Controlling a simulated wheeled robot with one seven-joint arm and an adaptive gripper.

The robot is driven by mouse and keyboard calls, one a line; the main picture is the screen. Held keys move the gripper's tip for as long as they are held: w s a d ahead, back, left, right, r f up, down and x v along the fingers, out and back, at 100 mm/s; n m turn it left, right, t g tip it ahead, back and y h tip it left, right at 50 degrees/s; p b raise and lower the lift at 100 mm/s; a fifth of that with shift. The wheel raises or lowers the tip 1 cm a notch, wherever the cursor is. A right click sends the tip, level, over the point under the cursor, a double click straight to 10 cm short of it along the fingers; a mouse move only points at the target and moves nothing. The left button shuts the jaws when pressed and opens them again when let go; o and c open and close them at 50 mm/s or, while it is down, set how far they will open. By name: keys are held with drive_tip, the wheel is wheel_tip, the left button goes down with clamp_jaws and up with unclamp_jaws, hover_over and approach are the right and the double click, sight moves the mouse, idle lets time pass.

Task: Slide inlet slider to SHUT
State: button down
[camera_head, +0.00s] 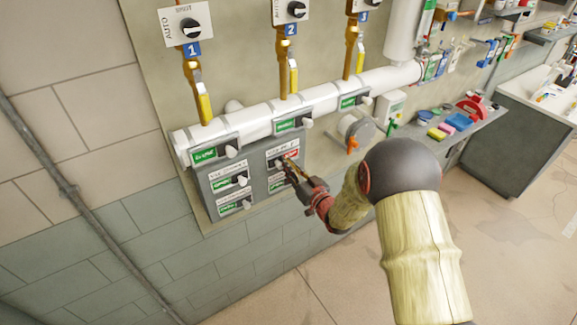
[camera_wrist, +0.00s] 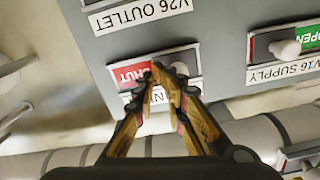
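The inlet slider is on the grey wall panel (camera_head: 214,190). In the wrist view its red SHUT field (camera_wrist: 130,75) shows, and its pale knob (camera_wrist: 181,68) stands at the right of the slot. The label below is mostly hidden by my fingers. My gripper (camera_wrist: 158,70) has its tips together in front of the slot, just left of the knob; no thing shows between them. Whether they touch the knob is unclear. In the head view my gripper (camera_head: 288,165) reaches the panel's upper right slider, where a red field (camera_head: 291,155) shows.
The V16 SUPPLY slider knob (camera_wrist: 287,50) sits beside a green OPEN field. The V26 OUTLET label (camera_wrist: 138,14) is on the same panel. A white pipe (camera_head: 262,118) with several green-marked sliders runs just above the panel. A cluttered shelf (camera_head: 440,148) stands to the right.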

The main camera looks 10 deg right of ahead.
drive_tip(key=shift+f, duration=0.45)
drive_tip(key=c, duration=2.6)
unclamp_jaws()
drive_tip(key=shift+w+r, duration=0.15)
drive_tip(key=shift+r, duration=0.2)
drive_tip(key=shift+o, duration=0.7)
drive_tip(key=o, duration=0.4)
drive_tip(key=shift+r, duration=0.15)
drive_tip(key=o, duration=0.4)
drive_tip(key=shift+f, duration=0.25)
drive_tip(key=v, duration=0.9)
drive_tip(key=shift+r, duration=0.25)
